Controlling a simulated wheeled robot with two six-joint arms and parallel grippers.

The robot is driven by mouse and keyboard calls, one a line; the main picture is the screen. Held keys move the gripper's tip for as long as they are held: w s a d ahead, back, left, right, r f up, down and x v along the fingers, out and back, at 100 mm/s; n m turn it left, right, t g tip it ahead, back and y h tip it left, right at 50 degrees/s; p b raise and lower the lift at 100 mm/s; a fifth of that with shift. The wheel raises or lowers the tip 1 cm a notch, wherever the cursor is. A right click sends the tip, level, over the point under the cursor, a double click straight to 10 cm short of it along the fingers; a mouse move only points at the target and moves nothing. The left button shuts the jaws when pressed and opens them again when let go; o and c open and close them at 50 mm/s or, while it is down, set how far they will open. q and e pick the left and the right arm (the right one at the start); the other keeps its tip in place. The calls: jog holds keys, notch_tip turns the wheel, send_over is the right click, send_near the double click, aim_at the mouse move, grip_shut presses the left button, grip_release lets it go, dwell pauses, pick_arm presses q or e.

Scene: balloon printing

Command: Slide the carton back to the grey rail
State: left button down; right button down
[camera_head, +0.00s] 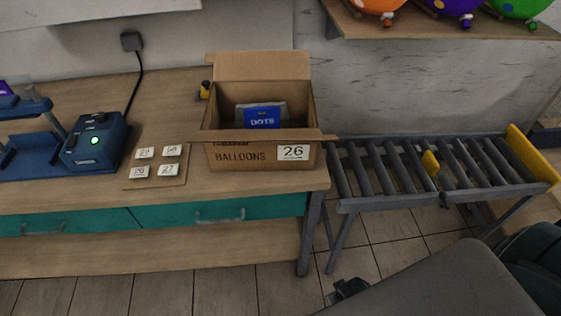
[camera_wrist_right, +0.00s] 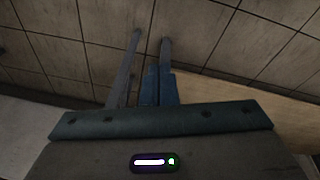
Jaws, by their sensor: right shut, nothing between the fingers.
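The carton (camera_head: 235,157) is an open brown box marked "BALLOONS" with a "26" label. It stands upright near the front right corner of the wooden bench (camera_head: 60,197). Its flaps are open, and a blue "DOTS" packet (camera_head: 262,117) shows inside. I cannot make out a separate grey rail behind the carton, which hides part of the bench there. My right gripper (camera_wrist_right: 158,88) is shut and empty, with floor tiles behind its fingers in the right wrist view. My left gripper is not in view.
A grey roller conveyor (camera_head: 385,165) with a yellow end plate (camera_head: 531,155) adjoins the bench's right side. A card with numbered labels (camera_head: 155,167) and a blue device (camera_head: 95,140) lie left of the carton. A shelf with balloons (camera_head: 450,30) is above the conveyor.

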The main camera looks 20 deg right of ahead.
jog(key=w+a+r+t, duration=0.1)
jog(key=w+r+t, duration=0.15)
jog(key=r, duration=2.05)
jog(key=w+d+r+n+t+h, duration=0.1)
jog(key=w+d+r+t+h, duration=0.3)
jog(key=r, duration=0.5)
jog(key=w+d+r+n+t+h, duration=0.1)
jog(key=w+d+r+t+h, duration=0.15)
jog(key=w+r+t, duration=0.4)
jog(key=w+a+r+n+t+y, duration=0.2)
jog(key=w+a+r+n+t, duration=0.15)
jog(key=r, duration=0.35)
jog(key=n+g+y+p, duration=0.2)
jog(key=n+g+y, duration=0.1)
jog(key=n+y, duration=1.3)
send_near(253, 151)
jog(key=w+a+h, duration=0.1)
jog(key=a, duration=0.1)
jog(key=w+a+r+n+h, duration=0.1)
jog(key=w+a, duration=0.1)
jog(key=shift+w+r+n, duration=0.1)
jog(key=shift+n, duration=0.15)
jog(key=shift+w+d, duration=0.35)
jog(key=shift+w, duration=0.3)
